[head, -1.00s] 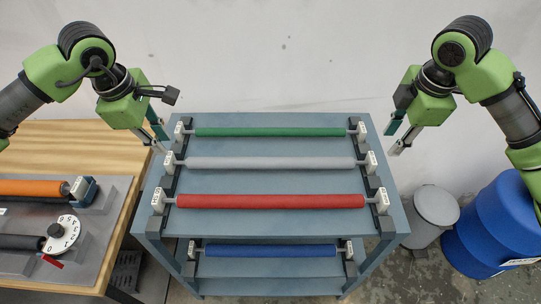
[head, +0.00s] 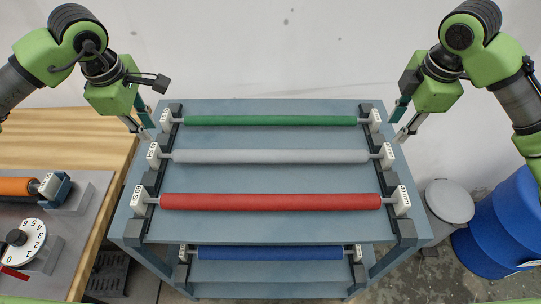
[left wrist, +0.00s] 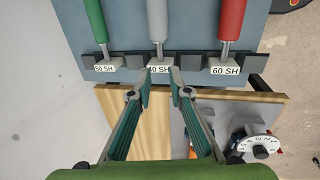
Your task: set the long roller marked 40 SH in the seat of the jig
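The grey long roller (head: 270,156) lies across the rack between the green and red ones. Its left end block reads 40 SH (left wrist: 159,70) in the left wrist view. My left gripper (head: 146,132) is at the roller's left end. In the left wrist view its open fingers (left wrist: 163,87) point at that block, one towards each side, with nothing between them. My right gripper (head: 400,128) is by the roller's right end block, its fingers appearing apart and empty. The jig (head: 73,212) on the left table is partly out of frame; its seat is not clearly seen.
Green (head: 270,120) and red (head: 270,201) rollers lie close on either side, and a blue roller (head: 270,252) lies on the lower shelf. An orange roller (head: 15,187) and a dial (head: 25,240) are on the left. A bin (head: 448,203) and blue drum (head: 500,225) stand right.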

